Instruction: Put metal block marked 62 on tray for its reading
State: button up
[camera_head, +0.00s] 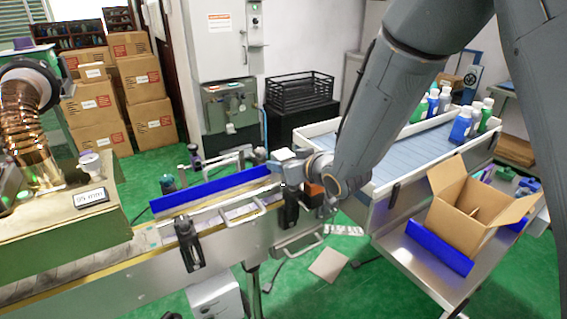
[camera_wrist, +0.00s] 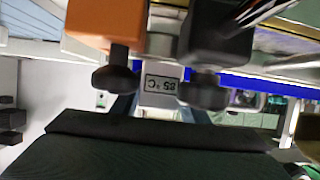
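My gripper (camera_head: 292,172) is at the end of my arm, over the right part of the conveyor, beside black and orange fittings. Its fingers are small and partly hidden, so I cannot tell whether it is open or shut. A small pale flat-topped piece (camera_head: 284,154) shows right at it; I cannot tell whether it is held. In the wrist view a pale plate with a small °C label (camera_wrist: 162,84) shows behind two black knobs; the label is upside down and its digits are unclear. I cannot make out a block marked 62 or clearly identify the tray.
The conveyor has a blue guide rail (camera_head: 210,190) and a black clamp (camera_head: 188,245). A display (camera_head: 90,198) stands on the green machine at left. A cart with bottles (camera_head: 461,124) and an open carton (camera_head: 472,208) stand at right. A flat tan piece (camera_head: 328,265) lies on the floor.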

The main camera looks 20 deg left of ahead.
jog(key=o, duration=0.5)
jog(key=b+v, duration=0.1)
jog(key=v, duration=0.6)
jog(key=shift+s+d+r, duration=0.15)
jog(key=shift+s+d, duration=0.1)
jog(key=shift+d, duration=0.05)
